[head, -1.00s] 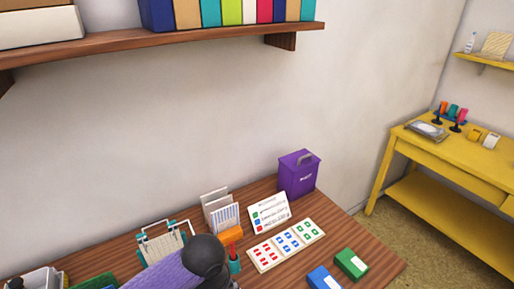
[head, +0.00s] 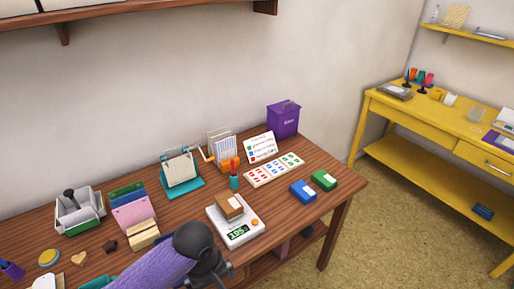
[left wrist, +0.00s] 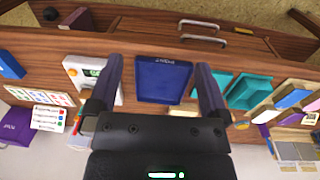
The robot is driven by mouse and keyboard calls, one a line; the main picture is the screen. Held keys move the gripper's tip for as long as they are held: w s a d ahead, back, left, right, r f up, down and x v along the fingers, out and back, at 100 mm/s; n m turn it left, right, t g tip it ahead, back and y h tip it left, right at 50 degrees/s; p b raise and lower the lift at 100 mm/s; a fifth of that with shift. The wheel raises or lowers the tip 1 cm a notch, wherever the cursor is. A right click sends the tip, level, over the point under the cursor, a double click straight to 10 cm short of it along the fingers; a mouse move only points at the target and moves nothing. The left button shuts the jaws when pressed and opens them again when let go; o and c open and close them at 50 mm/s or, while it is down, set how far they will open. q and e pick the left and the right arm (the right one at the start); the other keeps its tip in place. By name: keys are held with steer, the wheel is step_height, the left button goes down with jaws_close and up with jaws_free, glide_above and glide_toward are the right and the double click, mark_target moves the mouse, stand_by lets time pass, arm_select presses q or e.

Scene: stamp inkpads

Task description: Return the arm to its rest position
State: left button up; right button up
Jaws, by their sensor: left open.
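My left gripper (left wrist: 159,65) is open; its two dark fingers are spread wide in the left wrist view. A dark blue flat pad (left wrist: 163,80) shows between and beyond the fingers on the desk, near its front edge; I cannot tell how far below them it lies. In the head view my left gripper (head: 214,272) is at the front of the desk, partly hidden by its wrist and purple forearm. A blue inkpad (head: 303,191) and a green inkpad (head: 323,180) lie side by side at the desk's right. My right gripper is not in view.
A stamped card (head: 274,170), a purple bin (head: 284,119), a teal stand (head: 181,180) and a grey tray (head: 80,212) stand farther back. A yellow table (head: 440,130) is at right.

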arm_select(q)
steer(key=s+a+f+m+t+b, duration=0.1)
steer(key=s+a+f, duration=0.1)
steer(key=f, duration=0.7)
steer(key=s+a+f+m, duration=0.2)
steer(key=a+f, duration=0.1)
steer(key=f, duration=0.6)
steer(key=s+a+f+m, duration=0.1)
steer(key=s+f, duration=0.3)
steer(key=s, duration=0.4)
steer(key=s+a+f+m+b, duration=0.1)
steer(key=s+f+m, duration=0.2)
steer(key=s, duration=0.6)
steer(key=s+a+f+m, duration=0.2)
steer(key=s+f, duration=0.3)
steer(key=s, duration=0.4)
steer(key=shift+g+y+b, duration=0.35)
steer(key=shift+g+y, duration=0.05)
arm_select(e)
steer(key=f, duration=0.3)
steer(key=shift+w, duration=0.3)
